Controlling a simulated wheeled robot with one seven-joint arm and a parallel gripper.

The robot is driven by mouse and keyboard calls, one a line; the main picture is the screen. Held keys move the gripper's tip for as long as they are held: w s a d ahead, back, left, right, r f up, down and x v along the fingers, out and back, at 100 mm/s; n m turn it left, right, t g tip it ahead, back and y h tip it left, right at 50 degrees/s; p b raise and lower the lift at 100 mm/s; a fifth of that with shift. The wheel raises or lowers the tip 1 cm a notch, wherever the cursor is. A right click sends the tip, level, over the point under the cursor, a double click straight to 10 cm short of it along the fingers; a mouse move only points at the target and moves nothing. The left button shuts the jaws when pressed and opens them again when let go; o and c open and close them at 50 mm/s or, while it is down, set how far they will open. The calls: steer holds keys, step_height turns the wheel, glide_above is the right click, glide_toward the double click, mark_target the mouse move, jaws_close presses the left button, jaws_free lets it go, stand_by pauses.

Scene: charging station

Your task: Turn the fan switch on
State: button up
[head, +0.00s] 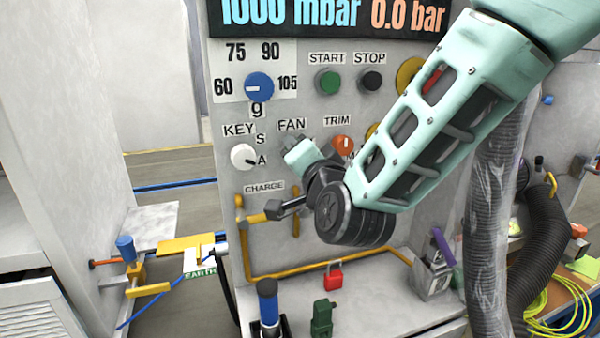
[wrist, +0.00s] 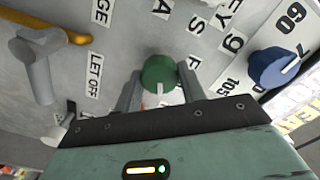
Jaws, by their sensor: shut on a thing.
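The fan switch (wrist: 159,71) is a round green knob with a white pointer mark, seen in the wrist view between my fingers. The mark runs toward the bottom of that picture. My gripper (wrist: 161,84) is shut on the knob, with one grey finger on each side of it. In the head view my gripper (head: 301,152) is at the panel just under the FAN label (head: 291,125). There its teal body and the dark wrist joint hide the switch and the fingertips.
The white KEY knob (head: 243,156) is left of my gripper and the orange TRIM knob (head: 343,146) is right. A blue dial (head: 259,87), green START button (head: 328,81) and dark STOP button (head: 371,79) are above. A yellow pipe (head: 270,277) runs below.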

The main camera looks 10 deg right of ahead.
steer(key=m+b, duration=0.5)
steer(key=shift+f, duration=0.15)
stand_by(0.4)
steer(key=o, duration=1)
steer(key=shift+c, duration=0.2)
steer(key=shift+s, duration=0.1)
